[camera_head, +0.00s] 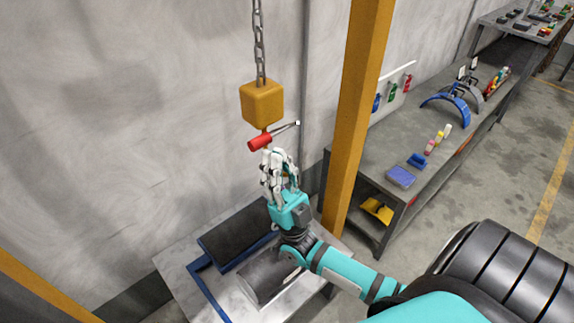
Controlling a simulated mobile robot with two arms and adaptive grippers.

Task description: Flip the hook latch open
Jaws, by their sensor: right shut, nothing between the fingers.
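A yellow block (262,103) hangs on a grey chain (258,42) in front of the wall. A red cylindrical piece (260,142) shows just below the block, with a thin grey rod (285,128) running up and right from it to a small pale end. Which of these parts is the hook latch I cannot tell for sure. My right gripper (271,155) points up, shut and empty, with its fingertips just below the red piece. Whether they touch it I cannot tell. My left gripper is not in view.
Below my right gripper stands a grey table (174,263) with a dark panel and a blue frame (212,300). A yellow post (352,120) rises close on the right. Behind it is a long workbench (385,150) with tools. Open floor lies further right.

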